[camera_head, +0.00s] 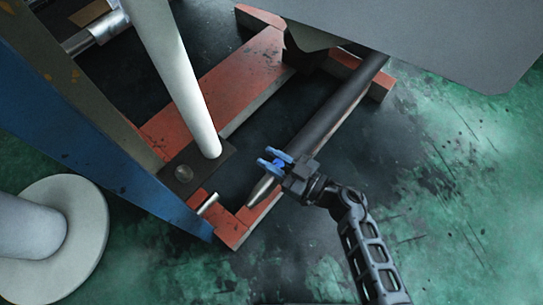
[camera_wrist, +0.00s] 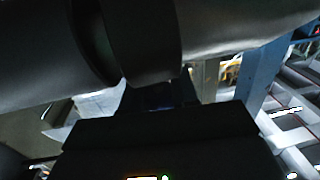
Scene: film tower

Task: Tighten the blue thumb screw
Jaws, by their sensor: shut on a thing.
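The blue thumb screw (camera_head: 279,167) shows in the head view as a small bright blue piece by the lower end of a dark round bar (camera_head: 335,105). My gripper (camera_head: 271,160) is at the screw, with its fingers pointing left, and is shut on it. The fingers partly cover the screw, so its turn angle and any gap beneath it cannot be told. In the wrist view a dark cylinder with a wider collar (camera_wrist: 140,40) fills the top, close above my dark gripper body; the screw itself cannot be made out there.
A red frame (camera_head: 235,85) lies left of the bar. A white post (camera_head: 180,75) stands on a dark plate beside a blue beam (camera_head: 90,150). A grey panel (camera_head: 440,35) overhangs the upper right. The green floor (camera_head: 450,210) at right is clear.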

